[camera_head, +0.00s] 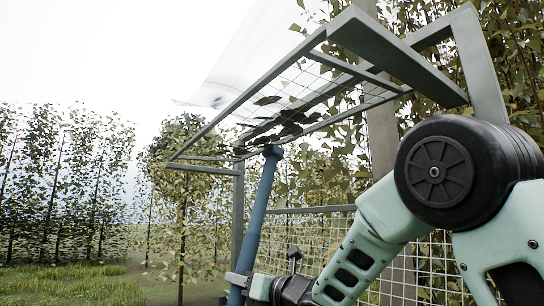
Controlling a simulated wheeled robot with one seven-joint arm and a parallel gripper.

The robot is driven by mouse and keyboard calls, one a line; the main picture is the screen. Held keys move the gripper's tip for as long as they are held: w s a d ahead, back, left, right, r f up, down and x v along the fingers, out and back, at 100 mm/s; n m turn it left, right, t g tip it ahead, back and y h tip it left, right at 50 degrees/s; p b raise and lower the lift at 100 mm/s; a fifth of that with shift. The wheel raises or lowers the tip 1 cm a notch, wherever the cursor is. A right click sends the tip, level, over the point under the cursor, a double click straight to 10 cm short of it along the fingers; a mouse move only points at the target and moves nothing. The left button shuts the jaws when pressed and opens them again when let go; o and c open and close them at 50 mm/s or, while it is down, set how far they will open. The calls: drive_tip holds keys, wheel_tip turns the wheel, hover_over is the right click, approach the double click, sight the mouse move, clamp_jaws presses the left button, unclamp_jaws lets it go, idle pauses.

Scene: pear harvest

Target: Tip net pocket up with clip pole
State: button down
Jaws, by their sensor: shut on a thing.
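The net pocket (305,80) is a grey frame with mesh, raised high in the upper middle of the head view. Dark leaves lie on its mesh, seen from below. The blue clip pole (262,205) stands nearly upright, leaning slightly right at the top. Its rounded top end is at the underside of the mesh, near the leaves; I cannot tell whether it touches. My gripper (238,281) is shut on the pole low in the picture. The pole's lower end is out of view.
A grey post (381,150) stands behind the pocket. A wire mesh panel (330,235) is behind my arm. Leafy trees (65,185) stand at the left and grass (75,284) lies below them. A pale translucent sheet (245,62) hangs above the frame.

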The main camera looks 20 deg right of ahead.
sight(243, 251)
drive_tip(key=shift+r+p, duration=1.15)
drive_tip(key=shift+r, duration=2.65)
drive_tip(key=shift+f+b, duration=0.25)
drive_tip(key=shift+b, duration=0.05)
wheel_tip(243, 251, down, 15)
drive_tip(key=b, duration=1.8)
drive_tip(key=shift+r, duration=0.15)
drive_tip(key=shift+a, duration=0.1)
